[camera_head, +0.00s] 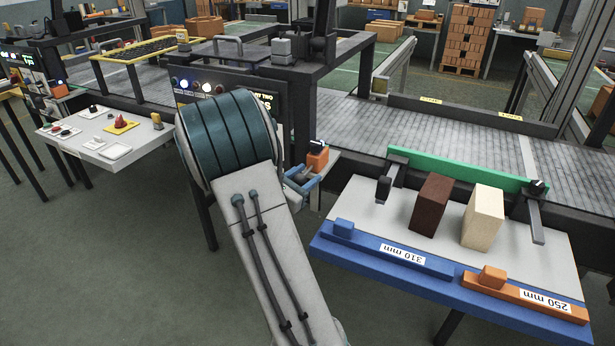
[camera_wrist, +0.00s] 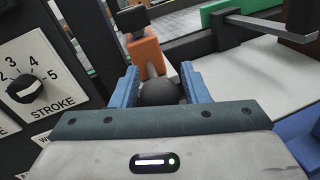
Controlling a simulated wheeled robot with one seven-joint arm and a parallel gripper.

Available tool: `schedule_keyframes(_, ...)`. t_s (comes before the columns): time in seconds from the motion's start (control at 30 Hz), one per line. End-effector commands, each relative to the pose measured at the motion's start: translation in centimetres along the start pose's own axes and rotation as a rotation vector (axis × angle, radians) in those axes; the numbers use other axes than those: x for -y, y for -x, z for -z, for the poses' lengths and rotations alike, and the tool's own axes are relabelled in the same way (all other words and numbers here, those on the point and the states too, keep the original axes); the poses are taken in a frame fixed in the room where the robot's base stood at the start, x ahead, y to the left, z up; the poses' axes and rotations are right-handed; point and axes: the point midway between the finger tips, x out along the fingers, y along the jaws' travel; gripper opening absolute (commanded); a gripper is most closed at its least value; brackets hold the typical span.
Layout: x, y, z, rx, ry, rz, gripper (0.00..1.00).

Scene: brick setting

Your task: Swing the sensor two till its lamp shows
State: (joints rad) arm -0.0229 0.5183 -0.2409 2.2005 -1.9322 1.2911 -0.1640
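An orange sensor with a black head (camera_head: 318,157) stands at the conveyor's near edge, just right of the lamp panel. I take it for sensor two; no label on it is readable. In the wrist view the sensor (camera_wrist: 148,52) is straight ahead, with a grey rod running from it to a dark round knob (camera_wrist: 160,93). My gripper (camera_head: 303,178) has blue fingers, one on each side of the knob in the wrist view (camera_wrist: 159,72). The knob nearly fills the gap; I cannot tell whether both fingers press on it. No lit lamp is clear on the sensor.
The panel (camera_head: 268,98) behind my arm has several round lamps, some bright. A STROKE dial (camera_wrist: 27,89) is left of my gripper. To the right, a blue-edged table (camera_head: 375,272) holds a brown block (camera_head: 430,205), a cream block (camera_head: 484,218) and gauges. A white table (camera_head: 125,150) stands left.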

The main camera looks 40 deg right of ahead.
Motion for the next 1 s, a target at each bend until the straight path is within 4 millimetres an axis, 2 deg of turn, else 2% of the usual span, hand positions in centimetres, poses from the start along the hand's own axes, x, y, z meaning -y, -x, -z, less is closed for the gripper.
schedule_keyframes(0.3,0.1,0.0,0.0,0.0,0.0,0.001,0.52)
schedule_keyframes(0.43,0.0,0.8,0.0,0.0,0.0,-0.001,0.52)
schedule_keyframes(0.57,-0.1,3.0,0.1,-0.002,0.001,-0.005,0.52)
schedule_keyframes(0.8,-0.1,8.7,0.1,-0.002,0.001,-0.005,0.52)
schedule_keyframes(1.0,0.0,12.2,0.0,0.0,0.0,-0.002,0.52)
